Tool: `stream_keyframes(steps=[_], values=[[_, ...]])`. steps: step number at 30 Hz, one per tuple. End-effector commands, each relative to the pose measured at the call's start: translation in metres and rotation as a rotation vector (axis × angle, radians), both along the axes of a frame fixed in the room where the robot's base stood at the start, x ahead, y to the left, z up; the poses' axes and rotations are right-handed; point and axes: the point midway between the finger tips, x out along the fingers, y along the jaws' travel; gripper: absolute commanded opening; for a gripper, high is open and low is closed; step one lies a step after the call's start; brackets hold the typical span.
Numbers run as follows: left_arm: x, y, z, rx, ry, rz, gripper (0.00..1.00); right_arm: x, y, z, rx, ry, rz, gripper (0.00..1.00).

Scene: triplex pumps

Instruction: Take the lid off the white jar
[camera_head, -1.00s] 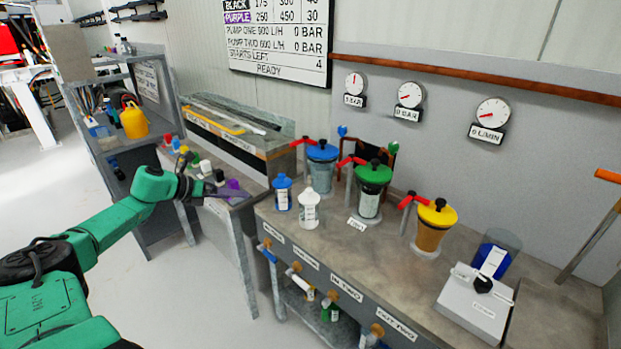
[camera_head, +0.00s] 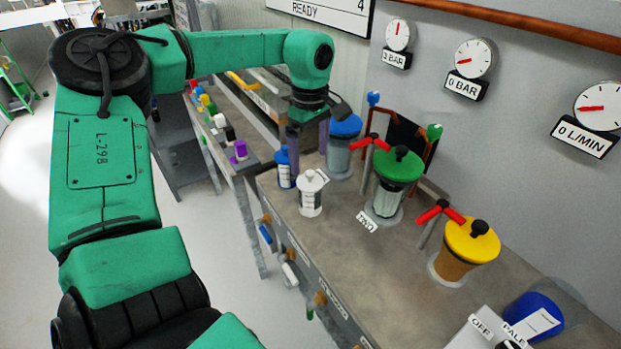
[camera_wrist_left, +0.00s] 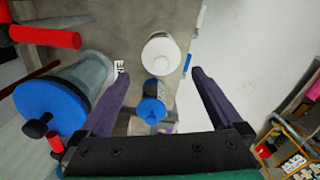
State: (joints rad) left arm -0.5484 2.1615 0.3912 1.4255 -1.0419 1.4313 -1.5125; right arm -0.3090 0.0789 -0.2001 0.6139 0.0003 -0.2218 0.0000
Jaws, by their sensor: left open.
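The white jar (camera_head: 311,196) stands upright on the grey bench near its left front edge, with its white lid (camera_head: 312,179) on. In the left wrist view the white lid (camera_wrist_left: 161,53) shows from above, just beyond the gap between my fingertips. My left gripper (camera_head: 308,148) is open and empty, its purple fingers pointing down above and slightly behind the jar. In the left wrist view the open fingers (camera_wrist_left: 160,76) straddle a small blue-lidded jar (camera_wrist_left: 153,107) lower down. My right gripper is not in view.
The blue-lidded jar (camera_head: 285,170) stands close left of the white jar. A blue-topped pump (camera_head: 341,150), a green-topped pump (camera_head: 392,180) and a yellow-topped pump (camera_head: 463,250) stand behind and to the right. The front bench strip right of the jar is clear.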

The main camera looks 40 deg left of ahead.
Motion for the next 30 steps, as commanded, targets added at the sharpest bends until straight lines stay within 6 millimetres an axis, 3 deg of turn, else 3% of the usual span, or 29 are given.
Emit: stream_keyframes(steps=[9, 15, 16, 17, 21, 22, 24, 25, 30], values=[[-0.003, -0.001, -0.050, -0.002, 0.000, 0.002, 1.00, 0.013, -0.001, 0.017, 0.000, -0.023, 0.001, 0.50], [-0.002, -0.001, -0.054, -0.001, -0.002, 0.003, 1.00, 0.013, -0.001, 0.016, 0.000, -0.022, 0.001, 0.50], [-0.002, -0.001, -0.054, -0.001, -0.002, 0.003, 0.96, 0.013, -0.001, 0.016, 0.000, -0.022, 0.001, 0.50], [-0.002, -0.001, -0.054, -0.001, -0.002, 0.003, 0.85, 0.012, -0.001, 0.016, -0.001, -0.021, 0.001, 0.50], [-0.002, -0.001, -0.054, -0.001, -0.002, 0.003, 0.31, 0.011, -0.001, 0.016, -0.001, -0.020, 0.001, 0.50], [-0.002, -0.001, -0.054, -0.001, -0.002, 0.003, 0.24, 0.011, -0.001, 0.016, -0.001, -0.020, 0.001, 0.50], [-0.003, -0.001, -0.054, -0.001, -0.001, 0.003, 0.18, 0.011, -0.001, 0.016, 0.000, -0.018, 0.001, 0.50], [-0.003, -0.001, -0.054, -0.001, -0.001, 0.003, 0.00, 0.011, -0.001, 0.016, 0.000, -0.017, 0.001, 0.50], [-0.003, -0.001, -0.055, -0.001, 0.001, 0.003, 0.00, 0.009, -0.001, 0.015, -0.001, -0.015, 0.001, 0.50]])
